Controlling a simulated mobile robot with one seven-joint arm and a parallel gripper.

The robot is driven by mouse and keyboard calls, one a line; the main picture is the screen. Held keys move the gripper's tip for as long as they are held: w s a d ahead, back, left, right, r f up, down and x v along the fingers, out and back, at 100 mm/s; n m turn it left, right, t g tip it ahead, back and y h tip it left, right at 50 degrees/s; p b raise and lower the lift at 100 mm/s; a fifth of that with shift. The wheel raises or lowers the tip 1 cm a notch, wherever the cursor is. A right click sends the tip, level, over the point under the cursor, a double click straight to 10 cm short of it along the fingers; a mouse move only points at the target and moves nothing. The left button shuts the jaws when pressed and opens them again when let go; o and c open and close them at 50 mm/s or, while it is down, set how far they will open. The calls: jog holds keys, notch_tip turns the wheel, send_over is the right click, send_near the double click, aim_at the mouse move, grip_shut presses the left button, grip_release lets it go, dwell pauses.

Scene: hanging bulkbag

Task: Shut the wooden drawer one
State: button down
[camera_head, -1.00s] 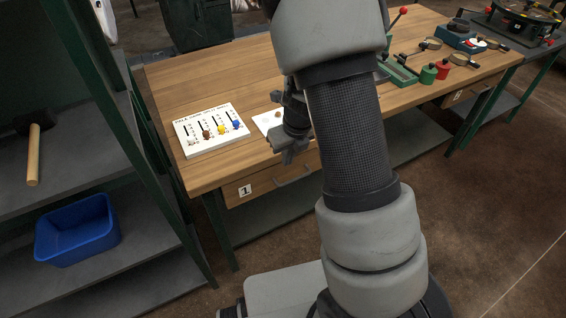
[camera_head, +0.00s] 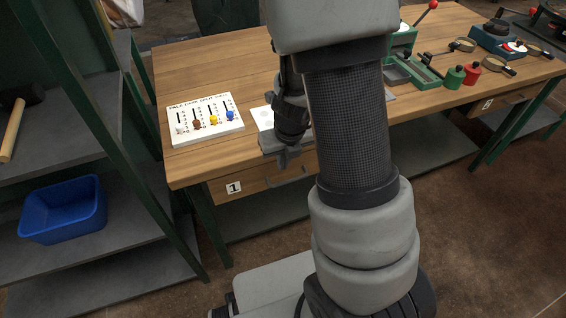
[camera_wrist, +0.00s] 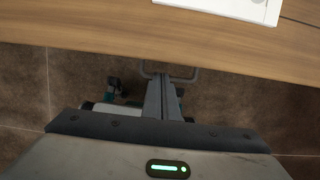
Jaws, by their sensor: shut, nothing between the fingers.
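Wooden drawer one (camera_head: 255,184) is under the left front of the wooden workbench (camera_head: 195,166), with a white "1" label (camera_head: 233,188) and a grey bar handle (camera_head: 290,179). No open drawer interior shows; I cannot tell whether its front is fully flush. My gripper (camera_head: 286,160) points down at the bench's front edge, just above and close to the handle. In the wrist view its shut, empty fingers (camera_wrist: 165,84) overlap the handle (camera_wrist: 188,76); I cannot tell whether they touch it. My arm hides the drawer's right end.
A white board with coloured knobs (camera_head: 205,121) lies on the bench's left end. Green and red canisters (camera_head: 463,76) and other devices stand at the right. A green-framed shelf (camera_head: 125,100) with a blue bin (camera_head: 64,210) is at left. Another drawer (camera_head: 500,104) is further right.

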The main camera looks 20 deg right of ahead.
jog(key=b+x, duration=0.3)
jog(key=x, duration=0.3)
